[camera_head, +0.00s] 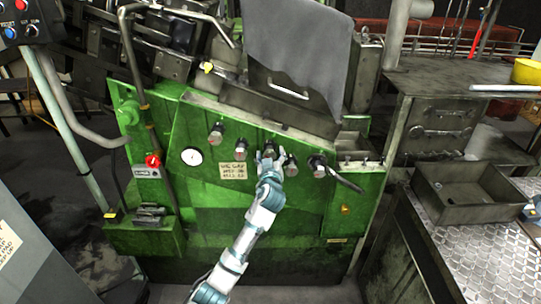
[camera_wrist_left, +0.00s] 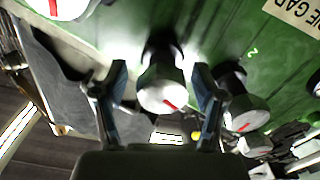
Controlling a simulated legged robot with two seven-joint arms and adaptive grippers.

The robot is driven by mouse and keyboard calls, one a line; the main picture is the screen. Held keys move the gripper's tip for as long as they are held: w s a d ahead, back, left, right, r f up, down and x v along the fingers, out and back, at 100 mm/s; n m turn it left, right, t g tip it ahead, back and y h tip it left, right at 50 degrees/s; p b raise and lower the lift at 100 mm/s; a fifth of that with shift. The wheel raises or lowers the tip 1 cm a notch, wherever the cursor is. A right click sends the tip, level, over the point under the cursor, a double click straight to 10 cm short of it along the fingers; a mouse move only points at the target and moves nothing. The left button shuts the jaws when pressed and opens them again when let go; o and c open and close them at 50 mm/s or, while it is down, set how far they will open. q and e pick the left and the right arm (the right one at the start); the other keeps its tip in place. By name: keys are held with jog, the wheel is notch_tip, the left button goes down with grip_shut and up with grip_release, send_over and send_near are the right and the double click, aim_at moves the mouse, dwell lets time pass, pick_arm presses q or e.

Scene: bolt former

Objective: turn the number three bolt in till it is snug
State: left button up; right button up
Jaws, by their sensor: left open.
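A row of several dark bolts with pale round ends runs across the green machine's front panel. The third bolt from the left (camera_head: 270,147) is in the middle of the row in the head view. My left gripper (camera_head: 268,158) is in front of it, coming up from below. In the left wrist view the bolt (camera_wrist_left: 162,92) has a white end with a red mark and sits between the two spread fingers of the left gripper (camera_wrist_left: 157,100). A gap shows on both sides. A neighbouring bolt (camera_wrist_left: 245,112) stands beside a painted "2". My right gripper is out of view.
Neighbouring bolts (camera_head: 240,150) (camera_head: 291,166) stand close on both sides. A dark handle (camera_head: 346,182) sticks out by the rightmost bolt. A lettered plate (camera_head: 233,171), a white gauge (camera_head: 192,156) and a red knob (camera_head: 153,161) are on the left. A metal tray (camera_head: 470,212) is at right.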

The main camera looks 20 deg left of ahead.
pick_arm(q)
jog(key=shift+a, duration=0.1)
jog(key=c, duration=1.2)
jog(key=shift+o, duration=0.2)
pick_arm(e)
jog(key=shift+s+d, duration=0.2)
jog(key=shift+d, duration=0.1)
